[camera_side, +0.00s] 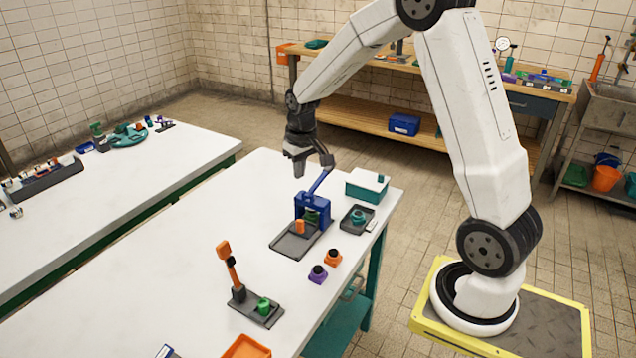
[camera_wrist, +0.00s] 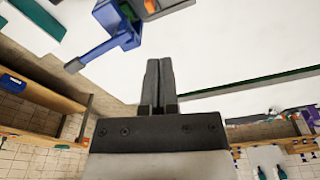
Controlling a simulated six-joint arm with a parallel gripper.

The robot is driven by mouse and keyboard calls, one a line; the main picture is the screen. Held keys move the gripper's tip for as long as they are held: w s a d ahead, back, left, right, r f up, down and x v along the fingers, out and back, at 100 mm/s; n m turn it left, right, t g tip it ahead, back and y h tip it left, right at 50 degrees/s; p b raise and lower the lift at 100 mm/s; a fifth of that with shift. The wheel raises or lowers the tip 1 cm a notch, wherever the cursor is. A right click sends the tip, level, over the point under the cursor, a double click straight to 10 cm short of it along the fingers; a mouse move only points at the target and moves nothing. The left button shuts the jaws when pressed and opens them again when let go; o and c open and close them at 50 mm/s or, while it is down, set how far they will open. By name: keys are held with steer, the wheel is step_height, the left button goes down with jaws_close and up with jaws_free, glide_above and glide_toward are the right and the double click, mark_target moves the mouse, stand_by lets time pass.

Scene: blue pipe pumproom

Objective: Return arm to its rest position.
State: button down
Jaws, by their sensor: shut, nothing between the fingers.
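My gripper (camera_side: 300,162) hangs at the end of my white arm, above the far part of the white work table (camera_side: 190,285). Its fingers point down and are held together with nothing between them. In the wrist view my gripper (camera_wrist: 159,65) shows its two dark fingers side by side, shut and empty. Just below and right of it in the side view stands a blue press-like fixture (camera_side: 312,207) with a raised lever. The fixture also shows at the top left of the wrist view (camera_wrist: 118,22). The gripper appears apart from the fixture; the exact gap to the lever cannot be told.
A teal box (camera_side: 367,188) and a dark tray (camera_side: 354,222) stand right of the fixture. Orange (camera_side: 333,258) and purple (camera_side: 318,275) parts lie nearer. An orange-handled lever device (camera_side: 232,270) stands upright in front. A second white table (camera_side: 70,215) is at left.

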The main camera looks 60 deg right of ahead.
steer(key=s+a+f+n+t, duration=0.1)
steer(key=s+a+n, duration=0.2)
steer(key=s+a, duration=1.1)
steer(key=shift+s+a+f, duration=0.2)
steer(key=shift+a+f, duration=0.1)
steer(key=shift+a, duration=0.25)
